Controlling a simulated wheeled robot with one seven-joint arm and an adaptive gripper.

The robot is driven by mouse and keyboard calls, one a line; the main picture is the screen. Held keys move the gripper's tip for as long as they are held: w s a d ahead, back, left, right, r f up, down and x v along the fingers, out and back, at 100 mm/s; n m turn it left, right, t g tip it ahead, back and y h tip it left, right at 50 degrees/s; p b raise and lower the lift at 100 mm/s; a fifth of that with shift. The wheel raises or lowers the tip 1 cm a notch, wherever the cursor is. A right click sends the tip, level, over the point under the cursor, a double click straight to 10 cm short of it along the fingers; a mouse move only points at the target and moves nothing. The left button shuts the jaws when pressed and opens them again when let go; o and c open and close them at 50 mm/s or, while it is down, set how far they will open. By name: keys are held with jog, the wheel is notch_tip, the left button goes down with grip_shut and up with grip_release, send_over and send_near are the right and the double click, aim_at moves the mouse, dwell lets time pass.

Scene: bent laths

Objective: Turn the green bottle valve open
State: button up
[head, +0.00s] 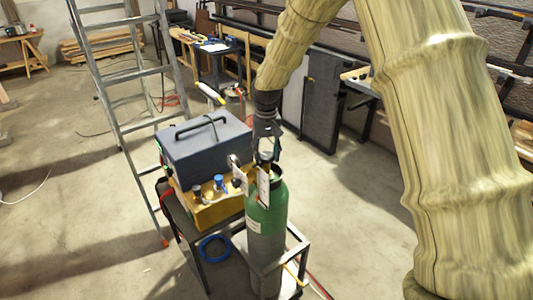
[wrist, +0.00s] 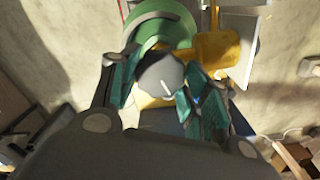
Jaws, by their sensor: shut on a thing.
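The green-topped gas bottle (head: 268,218) stands upright at the front right of a metal trolley in the head view. Its green shoulder (wrist: 178,27) shows at the top of the wrist view. The valve knob (wrist: 160,78) is round and grey with a short white mark. My gripper (head: 266,148) reaches down onto the bottle's top from above. In the wrist view my gripper (wrist: 160,88) has its teal-padded fingers on either side of the knob, shut on it. In the head view the fingers largely hide the valve.
A dark blue-grey box (head: 205,143) with a handle sits on a yellow unit (head: 215,205), close left of the bottle. A metal stepladder (head: 118,100) stands behind to the left. The trolley frame (head: 295,250) surrounds the bottle's lower part. Open concrete floor (head: 345,220) lies to the right.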

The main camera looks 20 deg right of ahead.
aim_at(267, 155)
jog(key=shift+n, duration=1)
jog(key=o, duration=1)
notch_tip(267, 155, up, 12)
